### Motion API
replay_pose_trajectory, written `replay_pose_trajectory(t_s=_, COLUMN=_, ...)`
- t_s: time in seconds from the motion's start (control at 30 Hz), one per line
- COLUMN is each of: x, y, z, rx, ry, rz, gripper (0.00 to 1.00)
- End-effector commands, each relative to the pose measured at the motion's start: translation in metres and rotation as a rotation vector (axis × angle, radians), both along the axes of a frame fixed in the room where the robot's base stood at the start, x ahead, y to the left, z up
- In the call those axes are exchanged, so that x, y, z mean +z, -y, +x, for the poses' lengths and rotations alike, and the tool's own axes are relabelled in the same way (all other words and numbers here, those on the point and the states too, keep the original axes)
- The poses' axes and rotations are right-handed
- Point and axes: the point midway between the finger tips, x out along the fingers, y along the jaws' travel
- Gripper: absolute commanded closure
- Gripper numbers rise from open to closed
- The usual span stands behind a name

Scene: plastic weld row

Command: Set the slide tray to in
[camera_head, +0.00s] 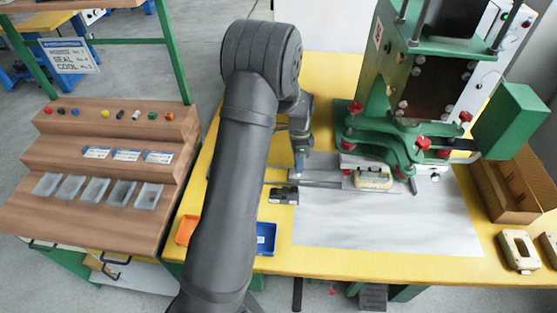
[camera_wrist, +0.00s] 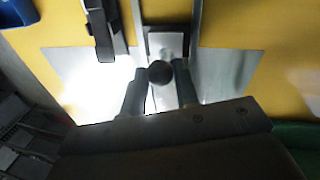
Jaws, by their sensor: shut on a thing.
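The slide tray runs on metal rails (camera_head: 320,184) that lead toward the green press (camera_head: 395,135). A cream plastic part (camera_head: 373,178) sits at the press end, under the press head. In the wrist view a dark round knob (camera_wrist: 160,72) stands in front of a metal plate (camera_wrist: 165,44) between two rails. My gripper (camera_wrist: 160,88) is shut on this knob, with one finger on each side. In the head view my gripper (camera_head: 299,168) is at the left end of the rails, partly hidden by my arm. How far in the tray sits is hard to tell.
A black block (camera_head: 284,195) lies beside the rails. Orange (camera_head: 187,230) and blue (camera_head: 265,238) bins stand at the table's front left. A cardboard box (camera_head: 505,187) and cream housings (camera_head: 518,250) are at right. The grey mat (camera_head: 390,235) in front is clear.

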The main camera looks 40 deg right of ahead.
Motion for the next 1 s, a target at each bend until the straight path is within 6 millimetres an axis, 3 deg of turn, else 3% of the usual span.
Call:
replay_pose_trajectory(t_s=0.03, x=0.001, y=0.011, z=-0.009, rx=-0.004, ry=0.002, rz=-0.003, gripper=1.0)
replay_pose_trajectory(t_s=0.2, x=0.001, y=0.027, z=-0.026, rx=-0.001, ry=0.0, rz=-0.003, gripper=1.0)
replay_pose_trajectory(t_s=0.53, x=0.001, y=0.031, z=-0.03, rx=0.001, ry=0.0, rz=-0.006, gripper=1.0)
replay_pose_trajectory(t_s=0.57, x=0.001, y=0.031, z=-0.03, rx=0.001, ry=-0.001, rz=-0.007, gripper=0.7)
replay_pose_trajectory(t_s=0.67, x=0.001, y=0.031, z=-0.03, rx=0.0, ry=0.0, rz=-0.005, gripper=0.51)
replay_pose_trajectory(t_s=1.0, x=0.004, y=0.029, z=-0.028, rx=0.0, ry=0.001, rz=-0.003, gripper=0.51)
